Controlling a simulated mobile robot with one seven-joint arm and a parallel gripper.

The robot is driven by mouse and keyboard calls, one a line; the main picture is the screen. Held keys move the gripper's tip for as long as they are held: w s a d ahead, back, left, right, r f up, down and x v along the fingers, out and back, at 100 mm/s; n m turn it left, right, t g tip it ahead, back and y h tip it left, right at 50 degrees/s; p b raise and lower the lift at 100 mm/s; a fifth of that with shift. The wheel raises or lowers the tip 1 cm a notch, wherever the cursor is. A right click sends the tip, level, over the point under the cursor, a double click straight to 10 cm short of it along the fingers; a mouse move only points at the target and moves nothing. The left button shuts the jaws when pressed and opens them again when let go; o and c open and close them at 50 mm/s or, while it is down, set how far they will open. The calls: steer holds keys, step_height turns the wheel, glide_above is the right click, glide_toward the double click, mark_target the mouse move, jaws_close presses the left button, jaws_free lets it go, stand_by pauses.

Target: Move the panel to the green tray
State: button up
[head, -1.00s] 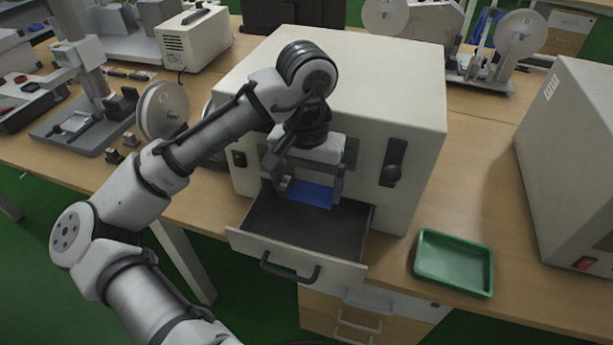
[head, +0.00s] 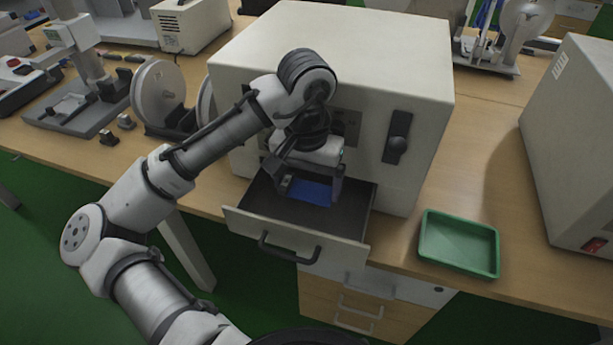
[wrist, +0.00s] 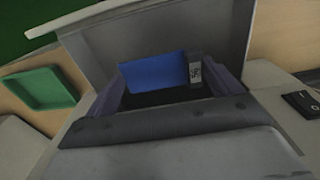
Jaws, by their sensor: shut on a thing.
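The panel (head: 311,191) is a flat blue piece, seen in the open drawer area of the large cream box. In the wrist view the blue panel (wrist: 153,72) has a grey strip with dark marks at its right end and sits between my two fingers. My gripper (head: 311,188) is shut on the panel, over the open drawer (head: 353,208). It also shows in the wrist view (wrist: 170,88). I cannot tell whether the panel touches the drawer floor. The green tray (head: 458,262) lies on the table to the right and looks empty; it also shows in the wrist view (wrist: 60,104).
Another large box (head: 575,150) stands right of the tray. The wooden table (head: 455,180) is bare between the boxes. Reels (head: 158,92) and instruments stand at the left.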

mark_target(306, 192)
steer(key=shift+f+b, duration=0.85)
steer(key=shift+f, duration=0.85)
steer(key=shift+r, duration=0.1)
